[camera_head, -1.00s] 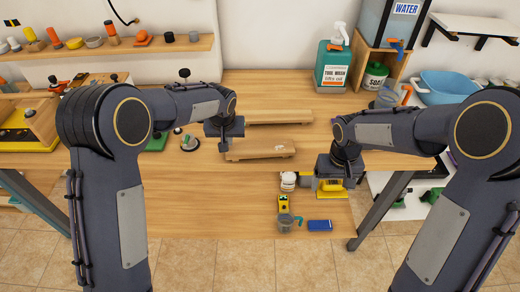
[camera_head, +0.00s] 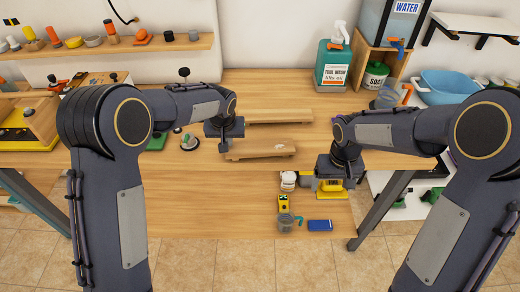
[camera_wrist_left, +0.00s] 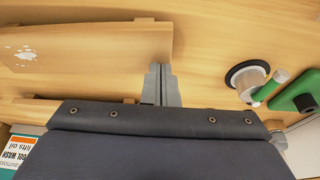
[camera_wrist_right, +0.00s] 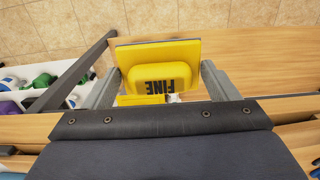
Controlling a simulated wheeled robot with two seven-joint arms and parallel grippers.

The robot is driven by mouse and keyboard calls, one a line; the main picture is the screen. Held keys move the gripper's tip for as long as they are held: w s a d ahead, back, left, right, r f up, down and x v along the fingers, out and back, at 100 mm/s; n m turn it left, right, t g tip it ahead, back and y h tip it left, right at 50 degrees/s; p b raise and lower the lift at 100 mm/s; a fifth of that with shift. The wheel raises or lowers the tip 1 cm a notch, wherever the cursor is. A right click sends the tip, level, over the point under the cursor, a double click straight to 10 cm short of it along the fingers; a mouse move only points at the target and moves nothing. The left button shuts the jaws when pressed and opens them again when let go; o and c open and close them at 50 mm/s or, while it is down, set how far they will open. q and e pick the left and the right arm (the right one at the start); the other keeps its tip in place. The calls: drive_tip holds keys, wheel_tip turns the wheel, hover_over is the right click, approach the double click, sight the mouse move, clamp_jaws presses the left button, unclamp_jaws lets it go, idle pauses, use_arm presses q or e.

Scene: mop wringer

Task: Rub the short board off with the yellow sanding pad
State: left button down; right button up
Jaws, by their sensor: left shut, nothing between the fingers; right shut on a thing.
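The short board (camera_head: 262,151) lies on the wooden bench, with a pale speckled patch near its right end. It also shows in the left wrist view (camera_wrist_left: 95,48), where the patch is at the far left. My left gripper (camera_head: 225,150) is shut and empty at the board's left end; its fingertips (camera_wrist_left: 160,68) overlap the board's edge in that view, and I cannot tell if they touch it. My right gripper (camera_wrist_right: 158,75) is shut on the yellow sanding pad (camera_wrist_right: 165,78), marked FINE, right of the board near the bench's front edge. The pad is partly hidden in the head view (camera_head: 331,187).
A longer board (camera_head: 280,116) lies behind the short one. A small yellow item (camera_head: 284,202), a clear cup (camera_head: 286,221) and a blue block (camera_head: 320,225) sit in front. A tool wash bottle (camera_head: 333,66) stands at the back. A round-based fixture (camera_wrist_left: 247,78) is near my left gripper.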

use_arm(q)
drive_tip(key=shift+f, duration=0.2)
use_arm(e)
drive_tip(key=shift+f, duration=0.15)
use_arm(q)
drive_tip(key=shift+r, duration=0.1)
drive_tip(key=shift+r+p, duration=1.75)
drive_tip(key=shift+r, duration=1.2)
use_arm(e)
drive_tip(key=shift+r, duration=1.85)
